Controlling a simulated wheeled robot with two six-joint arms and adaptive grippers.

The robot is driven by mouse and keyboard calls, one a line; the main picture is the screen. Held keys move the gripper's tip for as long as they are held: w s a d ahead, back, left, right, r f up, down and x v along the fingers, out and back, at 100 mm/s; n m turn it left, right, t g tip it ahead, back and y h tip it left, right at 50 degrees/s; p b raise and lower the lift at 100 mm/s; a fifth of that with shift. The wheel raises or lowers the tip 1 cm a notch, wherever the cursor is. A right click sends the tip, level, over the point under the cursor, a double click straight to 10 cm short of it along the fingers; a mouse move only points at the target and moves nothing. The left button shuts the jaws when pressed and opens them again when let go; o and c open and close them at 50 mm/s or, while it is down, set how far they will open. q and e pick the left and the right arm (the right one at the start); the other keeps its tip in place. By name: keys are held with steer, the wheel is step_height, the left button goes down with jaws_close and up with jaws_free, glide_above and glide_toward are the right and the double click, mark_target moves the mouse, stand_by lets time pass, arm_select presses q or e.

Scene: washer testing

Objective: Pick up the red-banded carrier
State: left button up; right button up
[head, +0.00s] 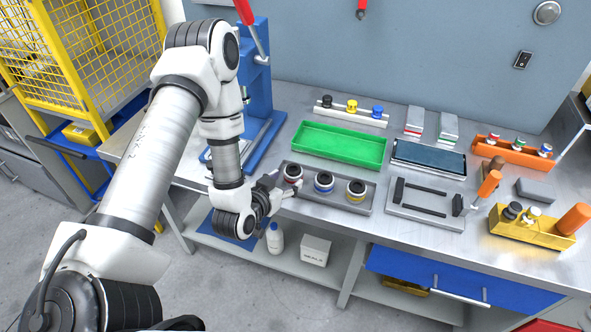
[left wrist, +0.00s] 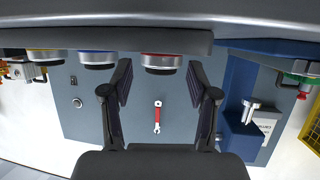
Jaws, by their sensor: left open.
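The red-banded carrier (head: 293,172) is a dark-topped round piece standing at the left end of a grey tray (head: 366,208). The blue-banded carrier (head: 324,182) and the yellow-banded carrier (head: 356,189) stand to its right in the same tray. My left gripper (head: 281,186) is open and empty at the tray's left front, close to the red-banded carrier. In the left wrist view, which looks upside down, the red-banded carrier (left wrist: 161,64) lies between the two spread fingertips (left wrist: 160,68). Whether it is within their reach I cannot tell. My right gripper is not in view.
A green tray (head: 340,143) lies behind the carriers. A grey fixture with two dark bars (head: 425,208) is to their right. A blue press (head: 256,95) stands at the back left. A yellow block with pegs (head: 532,228) is at the far right.

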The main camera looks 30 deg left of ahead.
mark_target(289, 176)
arm_select(q)
steer(key=p+x, duration=0.1)
steer(key=x, duration=0.4)
steer(key=shift+w+a, duration=0.2)
steer(key=shift+w, duration=0.1)
steer(key=shift+s+r, duration=0.1)
steer(key=shift+s, duration=0.15)
steer(key=shift+c, duration=1)
steer(key=c, duration=0.7)
